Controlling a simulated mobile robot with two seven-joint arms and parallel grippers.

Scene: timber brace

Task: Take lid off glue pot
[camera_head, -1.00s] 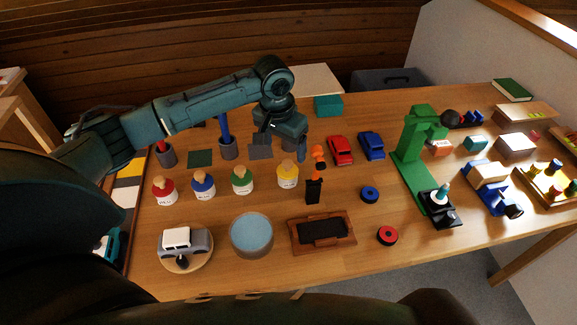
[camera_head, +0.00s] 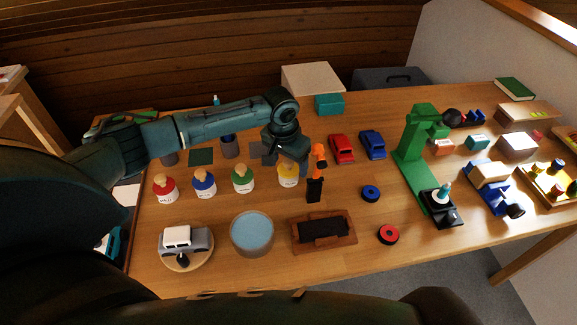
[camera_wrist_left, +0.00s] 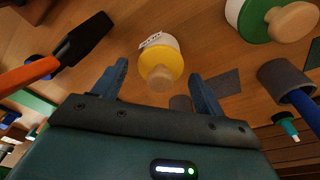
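Four pots with wooden-knobbed lids stand in a row: red (camera_head: 165,188), blue (camera_head: 204,183), green (camera_head: 242,179) and yellow (camera_head: 288,175). Each has a white body; their labels are too small to read. My left gripper (camera_head: 292,163) is at the yellow pot, hiding part of its top in the head view. In the left wrist view, the gripper's two fingers (camera_wrist_left: 158,72) are spread apart. The yellow lid (camera_wrist_left: 163,57) and its wooden knob (camera_wrist_left: 160,80) show in the gap between them, with no finger visibly touching the knob. My right gripper is out of view.

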